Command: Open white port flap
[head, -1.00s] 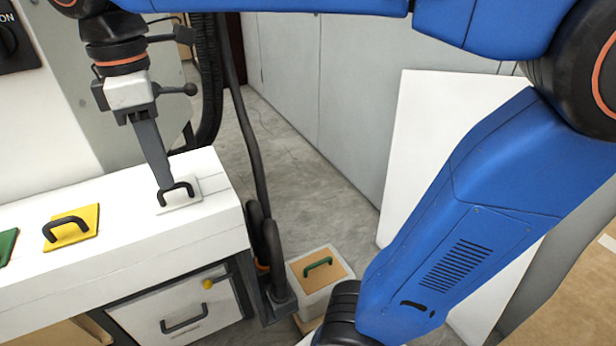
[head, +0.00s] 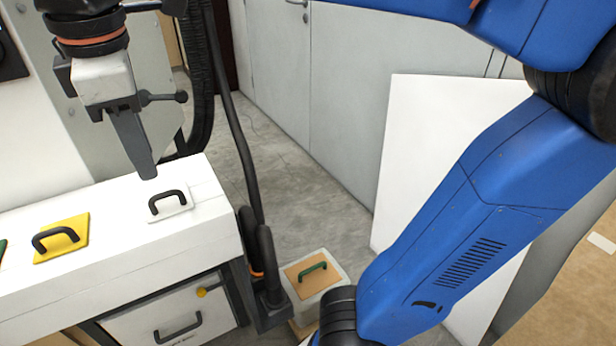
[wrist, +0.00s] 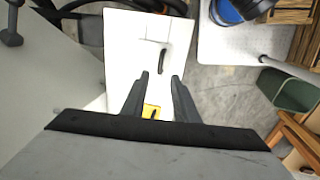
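The white port flap (head: 181,212) is a small white square plate with a black bow handle (head: 167,202). It lies flat on the white bench top near its right end. The handle also shows in the wrist view (wrist: 162,62), beyond my fingertips. My gripper (head: 147,174) points down and hangs above and slightly left of the handle, apart from it. In the wrist view, my gripper's two fingers (wrist: 160,80) stand apart with nothing held between them.
A yellow flap (head: 76,222) with a black handle lies to the left on the bench (head: 120,245). A drawer front (head: 215,318) with a yellow knob is below. Dark hoses (head: 245,160) run beside the bench's right end. A box with a green-handled lid (head: 325,289) stands on the floor.

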